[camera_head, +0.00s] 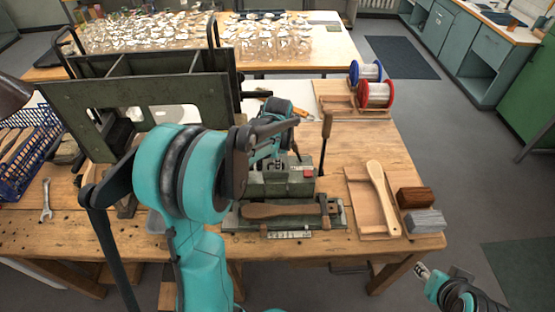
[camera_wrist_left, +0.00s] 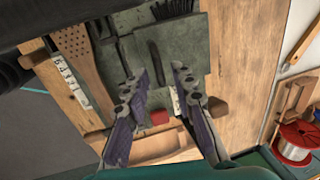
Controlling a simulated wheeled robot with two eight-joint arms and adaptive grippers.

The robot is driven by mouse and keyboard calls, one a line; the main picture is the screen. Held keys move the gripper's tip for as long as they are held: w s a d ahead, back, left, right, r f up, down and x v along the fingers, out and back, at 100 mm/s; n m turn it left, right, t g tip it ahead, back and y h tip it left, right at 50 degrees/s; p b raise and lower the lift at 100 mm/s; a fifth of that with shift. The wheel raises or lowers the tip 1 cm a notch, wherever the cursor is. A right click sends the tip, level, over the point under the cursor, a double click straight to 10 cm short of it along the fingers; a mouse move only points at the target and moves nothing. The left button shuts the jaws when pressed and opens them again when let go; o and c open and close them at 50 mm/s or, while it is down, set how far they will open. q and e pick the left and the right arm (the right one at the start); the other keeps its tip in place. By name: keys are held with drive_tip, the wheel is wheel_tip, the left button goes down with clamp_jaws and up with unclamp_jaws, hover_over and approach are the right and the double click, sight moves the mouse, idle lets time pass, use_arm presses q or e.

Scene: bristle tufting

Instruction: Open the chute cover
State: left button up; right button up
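The grey-green tufting machine (camera_head: 283,186) stands on the workbench, with a red button (camera_head: 308,173) and an upright wooden-handled lever (camera_head: 326,135). My left gripper (camera_head: 277,158) is over the machine, partly hidden by my own arm. In the left wrist view my left gripper (camera_wrist_left: 160,72) is open and empty. Its fingers are spread above a grey-green plate (camera_wrist_left: 134,50); a thin dark bar (camera_wrist_left: 156,62) shows between the fingertips. I cannot tell whether they touch it. Which part is the chute cover is not clear. My right gripper (camera_head: 423,271) is off the bench at the lower right.
A wooden brush body (camera_head: 275,211) lies clamped at the machine's front. A wooden tray with a brush (camera_head: 379,190) and two blocks (camera_head: 415,197) lie to the right. Red (camera_head: 376,94) and blue (camera_head: 366,72) spools stand behind. A large green-grey frame (camera_head: 135,100) stands left.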

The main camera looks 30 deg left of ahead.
use_arm(q)
clamp_jaws()
drive_tip(key=s+d+p, duration=0.1)
drive_tip(key=s+d, duration=0.3)
drive_tip(key=s, duration=0.3)
drive_tip(key=shift+d, duration=0.2)
drive_tip(key=shift+s, duration=0.1)
drive_tip(key=shift+o, duration=1.9)
unclamp_jaws()
wheel_tip(320, 180, up, 12)
drive_tip(key=s+d, duration=0.1)
drive_tip(key=s, duration=0.1)
drive_tip(key=shift+d+f, duration=0.15)
drive_tip(key=shift+d, duration=0.05)
